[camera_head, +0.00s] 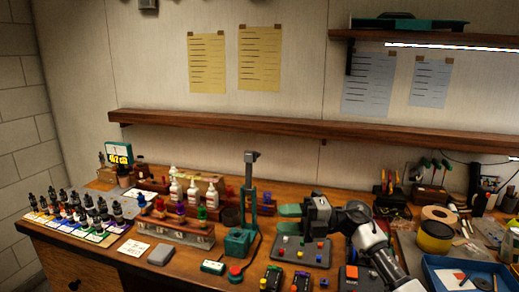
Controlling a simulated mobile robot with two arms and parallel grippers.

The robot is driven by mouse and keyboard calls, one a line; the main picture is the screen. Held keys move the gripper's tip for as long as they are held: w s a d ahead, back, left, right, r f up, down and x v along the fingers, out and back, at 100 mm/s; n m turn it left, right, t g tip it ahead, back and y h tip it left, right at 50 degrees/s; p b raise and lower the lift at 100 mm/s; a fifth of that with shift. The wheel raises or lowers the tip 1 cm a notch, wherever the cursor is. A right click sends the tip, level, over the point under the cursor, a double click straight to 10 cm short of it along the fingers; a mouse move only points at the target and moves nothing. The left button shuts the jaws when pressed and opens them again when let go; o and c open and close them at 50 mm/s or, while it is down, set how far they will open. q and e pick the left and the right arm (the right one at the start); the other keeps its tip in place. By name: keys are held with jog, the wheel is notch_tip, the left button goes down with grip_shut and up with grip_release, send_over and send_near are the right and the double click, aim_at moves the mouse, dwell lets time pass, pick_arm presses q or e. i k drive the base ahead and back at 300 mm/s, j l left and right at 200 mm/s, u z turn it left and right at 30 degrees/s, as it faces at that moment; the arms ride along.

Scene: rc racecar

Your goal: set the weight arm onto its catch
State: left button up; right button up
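A teal stand (240,241) with an upright post (249,190) and a small grey head at its top stands on the bench near the middle. I cannot make out a separate weight arm or its catch on it; these parts are too small to tell. My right gripper (286,218) comes in from the right, just right of the post. My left gripper is not in view.
A grey board with coloured knobs (302,251) lies below my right gripper. A rack of bottles (183,230) stands left of the stand. A red button (235,271) and small boxes lie in front. A yellow tin (435,237) and blue tray (440,286) are at right.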

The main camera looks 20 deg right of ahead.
aim_at(251, 157)
jog(key=i+l, duration=0.25)
jog(key=i, duration=0.15)
jog(key=i+l, duration=0.25)
jog(key=i, duration=0.2)
jog(key=i+l, duration=0.3)
jog(key=i, duration=0.1)
